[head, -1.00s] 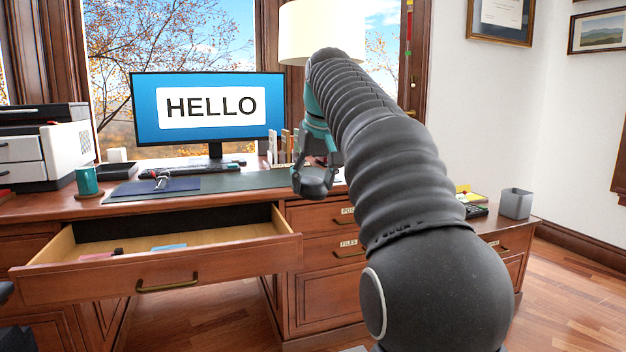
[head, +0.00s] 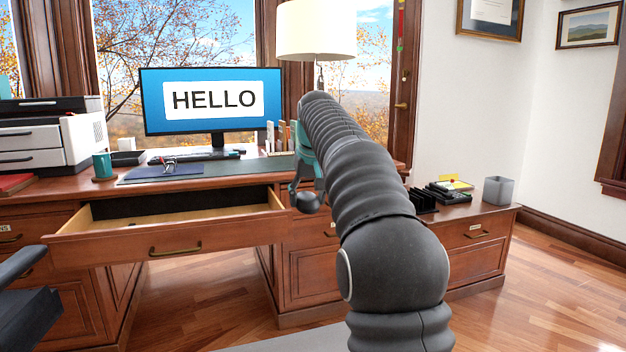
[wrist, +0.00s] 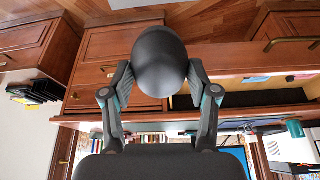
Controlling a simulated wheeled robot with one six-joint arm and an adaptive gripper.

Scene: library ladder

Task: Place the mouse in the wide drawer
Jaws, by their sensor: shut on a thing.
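My gripper (head: 307,198) is raised in front of the desk, just right of the open wide drawer (head: 175,248). In the wrist view my gripper (wrist: 160,88) is shut on a dark, rounded mouse (wrist: 160,58), with one finger on each side of it.
The desktop (head: 255,178) holds a monitor (head: 212,103), a teal mug (head: 103,165), a printer (head: 50,140) and a lamp (head: 316,30). A chair (head: 25,300) stands at the lower left, near the drawer's front. A grey bin (head: 498,190) stands on the low right cabinet.

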